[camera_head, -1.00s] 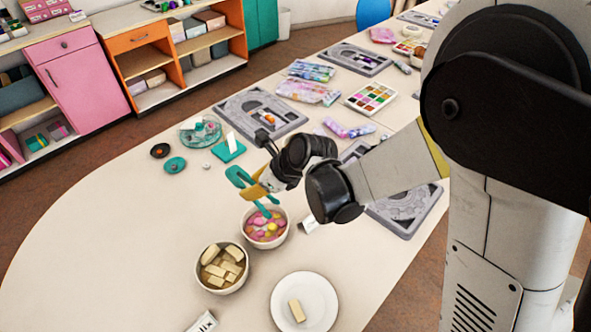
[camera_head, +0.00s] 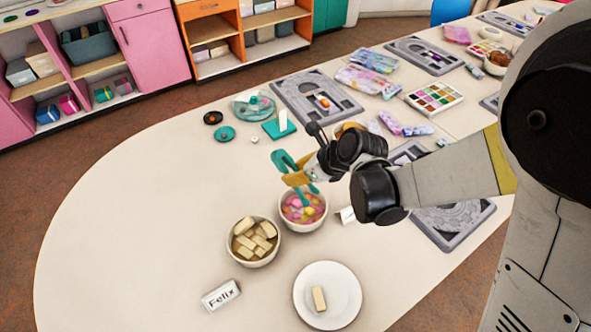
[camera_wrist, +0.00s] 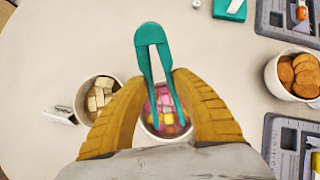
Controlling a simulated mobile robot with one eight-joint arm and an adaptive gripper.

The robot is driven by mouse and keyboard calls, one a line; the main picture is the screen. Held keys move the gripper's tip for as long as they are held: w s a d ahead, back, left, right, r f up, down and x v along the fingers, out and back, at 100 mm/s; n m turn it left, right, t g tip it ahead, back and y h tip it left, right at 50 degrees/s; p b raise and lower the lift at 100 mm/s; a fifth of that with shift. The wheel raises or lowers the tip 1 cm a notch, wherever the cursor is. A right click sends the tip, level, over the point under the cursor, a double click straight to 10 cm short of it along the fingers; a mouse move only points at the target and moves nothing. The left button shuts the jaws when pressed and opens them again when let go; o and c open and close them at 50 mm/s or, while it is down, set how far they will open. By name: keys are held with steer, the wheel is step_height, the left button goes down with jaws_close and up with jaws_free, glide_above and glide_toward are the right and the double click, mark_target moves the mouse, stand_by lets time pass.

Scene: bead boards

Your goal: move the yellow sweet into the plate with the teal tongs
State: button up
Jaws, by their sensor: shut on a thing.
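My gripper (camera_head: 297,178) is shut on the teal tongs (camera_head: 283,160), which point down into a bowl of pink and yellow sweets (camera_head: 303,225). In the wrist view the tongs (camera_wrist: 153,45) stand between my yellow fingers, with their tips over or in the sweets bowl. A yellow sweet (camera_wrist: 167,118) shows between the tong arms; I cannot tell whether the tips touch it. The white plate (camera_head: 353,303) lies in front of the bowl, toward the lower right, with one pale block (camera_head: 319,299) on it.
A bowl of pale blocks (camera_head: 245,257) stands left of the sweets bowl. A card reading Felix (camera_head: 221,296) is near the front. Another small card (camera_head: 347,215) stands right of the sweets bowl. Grey bead boards (camera_head: 452,226) lie to the right. The table's left side is clear.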

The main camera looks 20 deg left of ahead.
steer(key=shift+f+b, duration=2.85)
steer(key=shift+f, duration=0.95)
steer(key=shift+c, duration=0.4)
jaws_close()
steer(key=shift+r, duration=0.1)
step_height(320, 180, up, 12)
steer(key=p, duration=0.8)
steer(key=shift+p, duration=0.4)
steer(key=shift+d, duration=0.1)
